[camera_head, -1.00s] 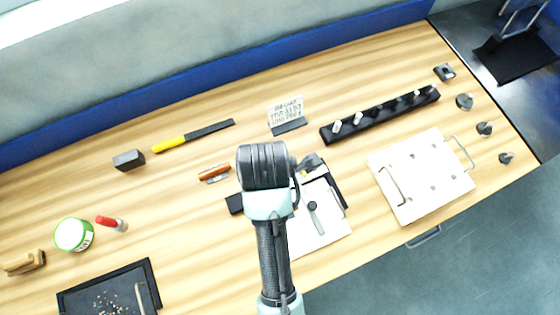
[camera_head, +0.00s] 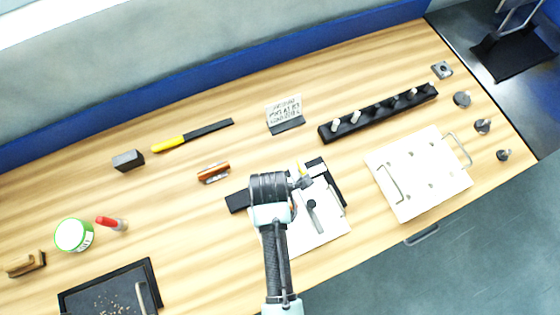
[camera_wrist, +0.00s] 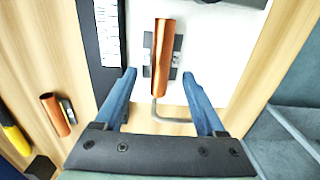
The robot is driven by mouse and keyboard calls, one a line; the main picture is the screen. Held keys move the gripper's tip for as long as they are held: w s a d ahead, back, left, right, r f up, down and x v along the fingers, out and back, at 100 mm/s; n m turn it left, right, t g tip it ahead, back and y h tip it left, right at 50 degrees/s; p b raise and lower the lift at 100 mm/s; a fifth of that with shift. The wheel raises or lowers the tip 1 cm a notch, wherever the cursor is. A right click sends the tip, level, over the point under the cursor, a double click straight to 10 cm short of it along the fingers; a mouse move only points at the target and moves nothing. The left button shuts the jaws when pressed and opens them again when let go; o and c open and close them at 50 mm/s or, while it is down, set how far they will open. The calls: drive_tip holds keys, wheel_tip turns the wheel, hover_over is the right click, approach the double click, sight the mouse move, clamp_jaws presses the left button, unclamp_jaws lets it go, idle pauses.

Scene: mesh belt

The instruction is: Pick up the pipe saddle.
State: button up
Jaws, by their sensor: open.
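A copper-coloured half-round piece with a grey plate under it, which looks like a pipe saddle (camera_wrist: 162,50), lies over a white board (camera_wrist: 205,70) in the wrist view. It is ahead of and between the fingers of my gripper (camera_wrist: 160,77), which are open with clear gaps on both sides. I cannot tell which one the task names.
A bent metal rod (camera_wrist: 165,117) lies close below the copper piece. A dark lever (camera_head: 312,207) and black strips stand on or by the white board (camera_head: 318,232). A pegged black rail (camera_head: 378,115) and a handled plate (camera_head: 420,180) are right.

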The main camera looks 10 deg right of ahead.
drive_tip(key=shift+f, duration=0.1)
clamp_jaws()
idle(0.3)
wheel_tip(320, 180, up, 10)
drive_tip(key=b, duration=0.1)
idle(0.5)
drive_tip(key=shift+f, duration=0.1)
drive_tip(key=shift+f+b, duration=2.4)
drive_tip(key=shift+f, duration=2.45)
drive_tip(key=shift+w+d+p, duration=0.3)
drive_tip(key=shift+w+d, duration=0.05)
drive_tip(key=shift+d, duration=0.5)
